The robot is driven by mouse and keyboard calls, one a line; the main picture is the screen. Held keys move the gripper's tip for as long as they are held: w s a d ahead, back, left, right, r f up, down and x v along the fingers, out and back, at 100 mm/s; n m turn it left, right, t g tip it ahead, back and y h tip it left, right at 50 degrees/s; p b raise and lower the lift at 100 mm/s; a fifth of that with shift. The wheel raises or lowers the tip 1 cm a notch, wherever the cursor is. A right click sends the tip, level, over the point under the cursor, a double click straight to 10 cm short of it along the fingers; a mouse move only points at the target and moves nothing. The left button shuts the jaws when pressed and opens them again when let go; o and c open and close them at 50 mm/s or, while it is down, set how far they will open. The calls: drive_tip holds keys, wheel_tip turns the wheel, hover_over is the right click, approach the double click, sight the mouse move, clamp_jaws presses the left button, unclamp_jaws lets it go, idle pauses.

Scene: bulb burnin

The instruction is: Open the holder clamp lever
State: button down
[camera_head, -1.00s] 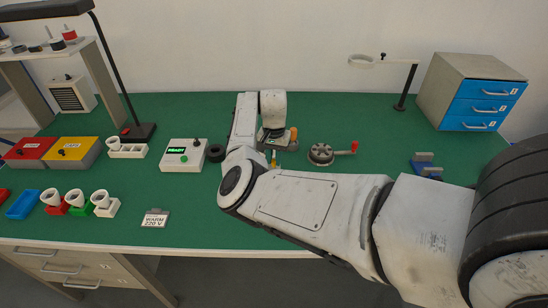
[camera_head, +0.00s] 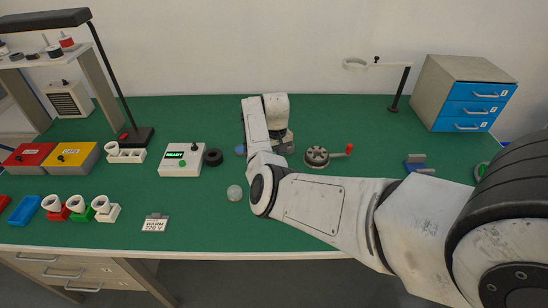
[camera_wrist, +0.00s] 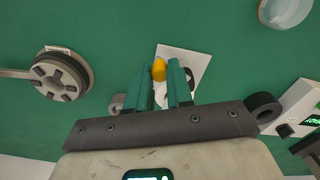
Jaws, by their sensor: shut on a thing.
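In the wrist view, the orange-yellow knob of the clamp lever (camera_wrist: 158,70) sits between the two green fingertips of my gripper (camera_wrist: 165,73). My gripper is shut on it. Beside and behind it lies a white plate (camera_wrist: 195,58) with a dark round part, partly hidden by the fingers. In the head view, my gripper (camera_head: 280,146) is low over the table's middle, under my wrist. My arm hides most of the holder and the knob there, so the lever's angle cannot be told.
A grey round fixture with a red-knobbed arm (camera_head: 316,156) stands just right of my gripper. A black ring (camera_head: 213,157) and the READY box (camera_head: 181,160) are to the left. A clear round object (camera_head: 234,193) lies near my elbow. The back of the table is mostly clear.

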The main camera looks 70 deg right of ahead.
drive_tip(key=shift+w+d+n, duration=0.1)
drive_tip(key=shift+d+n, duration=0.35)
drive_tip(key=shift+n, duration=0.65)
drive_tip(key=shift+w+d+n, duration=0.1)
drive_tip(key=shift+d+n, duration=0.3)
drive_tip(key=shift+n, duration=0.7)
drive_tip(key=c, duration=1)
unclamp_jaws()
drive_tip(key=shift+r, duration=0.15)
wheel_tip(320, 180, up, 11)
drive_tip(key=b, duration=0.1)
drive_tip(key=shift+f, duration=0.2)
drive_tip(key=shift+f, duration=0.1)
